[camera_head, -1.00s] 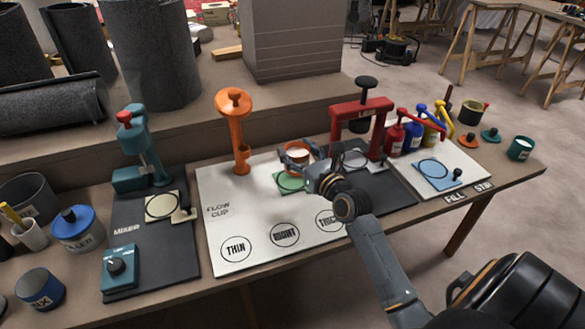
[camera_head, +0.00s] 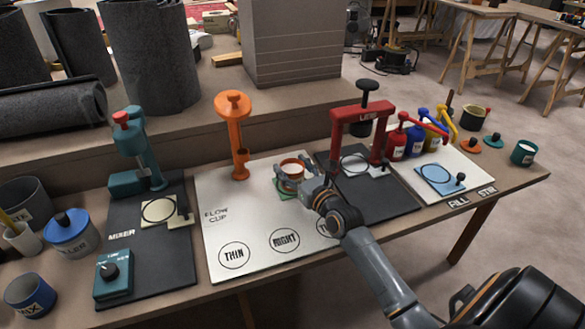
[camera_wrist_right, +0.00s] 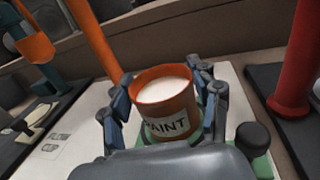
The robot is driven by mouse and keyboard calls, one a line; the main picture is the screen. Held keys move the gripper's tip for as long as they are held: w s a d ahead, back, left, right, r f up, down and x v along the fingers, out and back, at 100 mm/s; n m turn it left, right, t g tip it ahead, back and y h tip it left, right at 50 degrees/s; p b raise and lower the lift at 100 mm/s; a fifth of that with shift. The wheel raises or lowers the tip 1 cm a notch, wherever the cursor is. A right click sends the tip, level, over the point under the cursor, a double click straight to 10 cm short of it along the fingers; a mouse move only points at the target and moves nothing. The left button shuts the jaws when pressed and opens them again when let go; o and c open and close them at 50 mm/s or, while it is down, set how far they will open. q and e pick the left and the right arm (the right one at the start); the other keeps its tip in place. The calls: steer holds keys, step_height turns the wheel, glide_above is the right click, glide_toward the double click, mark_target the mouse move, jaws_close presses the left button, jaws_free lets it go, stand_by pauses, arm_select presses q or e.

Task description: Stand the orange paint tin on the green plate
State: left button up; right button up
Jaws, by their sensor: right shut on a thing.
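The orange paint tin (camera_head: 291,171), open on top with pale paint inside, is upright or nearly so over the green plate (camera_head: 281,188). In the right wrist view the tin (camera_wrist_right: 164,94) shows a white PAINT label, and the green plate (camera_wrist_right: 262,166) shows below and around it. My right gripper (camera_head: 298,180) has its fingers on both sides of the tin and is shut on it. The tin's base is hidden, so I cannot tell whether it touches the plate. My left gripper is not in view.
The orange flow cup stand (camera_head: 237,135) rises to the left of the tin. The red lid press (camera_head: 338,135) stands on a dark mat to its right. The white board (camera_head: 220,190) has clear room, with circles marked THIN and RIGHT in front.

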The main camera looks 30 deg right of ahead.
steer(key=o, duration=1.4)
steer(key=shift+f, duration=0.1)
steer(key=shift+c, duration=0.2)
steer(key=shift+s, duration=0.1)
steer(key=s, duration=0.5)
steer(key=s+p, duration=0.1)
steer(key=s, duration=0.4)
steer(key=shift+s+a, duration=0.2)
steer(key=shift+s, duration=0.05)
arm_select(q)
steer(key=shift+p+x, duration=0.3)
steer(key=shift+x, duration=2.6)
arm_select(e)
steer(key=shift+s, duration=0.7)
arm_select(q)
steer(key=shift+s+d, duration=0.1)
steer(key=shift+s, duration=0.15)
